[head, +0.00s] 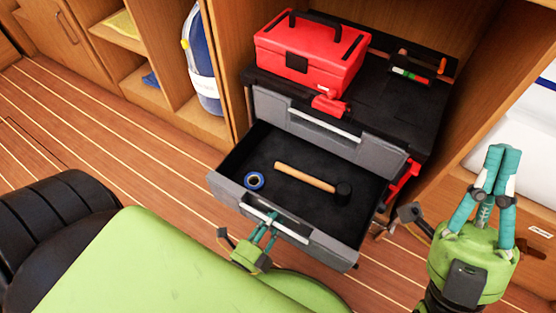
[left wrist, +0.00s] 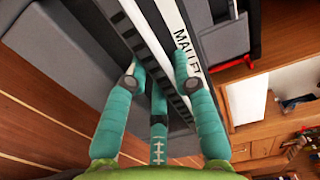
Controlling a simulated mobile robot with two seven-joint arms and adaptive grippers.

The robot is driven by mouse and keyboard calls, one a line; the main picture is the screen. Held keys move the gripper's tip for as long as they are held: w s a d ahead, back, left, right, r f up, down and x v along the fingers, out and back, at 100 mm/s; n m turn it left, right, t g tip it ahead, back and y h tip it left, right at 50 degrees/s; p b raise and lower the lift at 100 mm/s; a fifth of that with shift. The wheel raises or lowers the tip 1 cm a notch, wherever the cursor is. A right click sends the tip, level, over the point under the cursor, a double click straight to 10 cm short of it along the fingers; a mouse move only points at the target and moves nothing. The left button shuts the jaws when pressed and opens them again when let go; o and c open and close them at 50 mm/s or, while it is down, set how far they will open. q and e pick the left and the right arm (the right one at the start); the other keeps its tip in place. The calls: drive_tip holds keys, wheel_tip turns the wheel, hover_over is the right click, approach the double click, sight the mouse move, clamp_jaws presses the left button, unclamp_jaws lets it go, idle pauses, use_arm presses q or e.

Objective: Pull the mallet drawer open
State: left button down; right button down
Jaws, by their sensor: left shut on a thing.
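The mallet drawer (head: 330,243) is the lower grey drawer of a black tool chest, and it stands pulled out. A mallet (head: 305,177) with a wooden handle and black head lies inside, with a blue tape roll (head: 254,181) to its left. My left gripper (head: 268,226) is at the drawer's front, shut on its pale handle bar (head: 292,234). In the left wrist view, my left gripper's fingers (left wrist: 160,75) close around the bar (left wrist: 150,35), beside a white label reading MALLET (left wrist: 187,45). My right gripper (head: 497,160) is raised at the right, fingertips together, touching nothing.
The upper drawer (head: 325,132) is closed above the open one. A red toolbox (head: 310,55) sits on the chest, with small tools (head: 415,72) beside it. Wooden cabinets stand on both sides. The plank floor (head: 120,130) to the left is clear.

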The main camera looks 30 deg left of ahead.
use_arm(q)
drive_tip(key=shift+s, duration=0.35)
drive_tip(key=c, duration=1)
unclamp_jaws()
drive_tip(key=s, duration=1.2)
drive_tip(key=shift+a, duration=0.25)
